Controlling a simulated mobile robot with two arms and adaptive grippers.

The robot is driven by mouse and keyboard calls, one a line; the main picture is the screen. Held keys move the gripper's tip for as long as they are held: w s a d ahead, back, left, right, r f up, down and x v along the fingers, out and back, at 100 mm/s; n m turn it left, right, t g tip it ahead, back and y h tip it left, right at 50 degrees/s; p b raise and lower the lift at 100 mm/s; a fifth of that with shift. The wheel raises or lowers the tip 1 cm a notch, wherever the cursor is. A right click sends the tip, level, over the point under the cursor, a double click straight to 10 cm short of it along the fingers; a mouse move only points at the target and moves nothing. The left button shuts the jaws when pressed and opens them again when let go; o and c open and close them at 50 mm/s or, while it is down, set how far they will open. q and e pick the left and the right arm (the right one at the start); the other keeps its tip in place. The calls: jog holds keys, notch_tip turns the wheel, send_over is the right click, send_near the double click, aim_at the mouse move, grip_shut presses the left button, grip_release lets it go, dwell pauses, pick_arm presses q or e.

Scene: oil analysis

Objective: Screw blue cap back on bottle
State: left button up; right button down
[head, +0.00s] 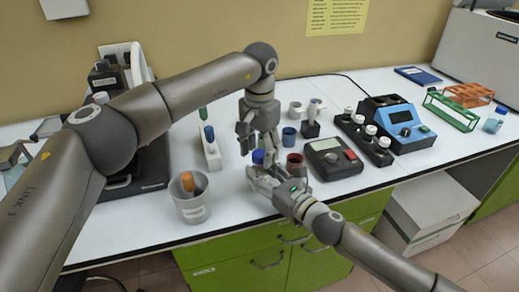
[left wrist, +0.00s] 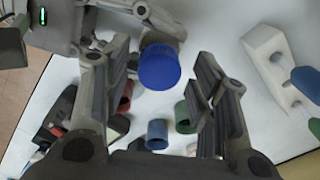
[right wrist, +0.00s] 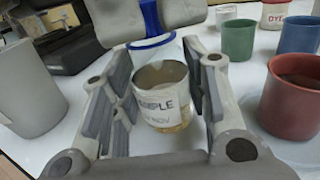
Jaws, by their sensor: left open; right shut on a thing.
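The blue cap (head: 258,156) shows in the head view just below my left gripper (head: 257,145). In the left wrist view the round blue cap (left wrist: 159,67) lies between the spread left fingers, apart from both. The left gripper is open and empty. My right gripper (head: 260,174) is shut on the sample bottle. In the right wrist view the bottle (right wrist: 160,100) stands between the right fingers, with a white label and amber near its base. A blue rim shows behind its top. The cap appears over the bottle, but I cannot tell whether it is seated.
A red cup (head: 295,164) and a blue cup (head: 289,136) stand close to the grippers. A white rack (head: 211,152) with tubes is to the left. A grey beaker (head: 190,207) is at the front. A meter (head: 333,158) stands to the right.

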pick_arm(q)
jog(key=shift+r, duration=2.2)
jog(key=shift+c, duration=0.2)
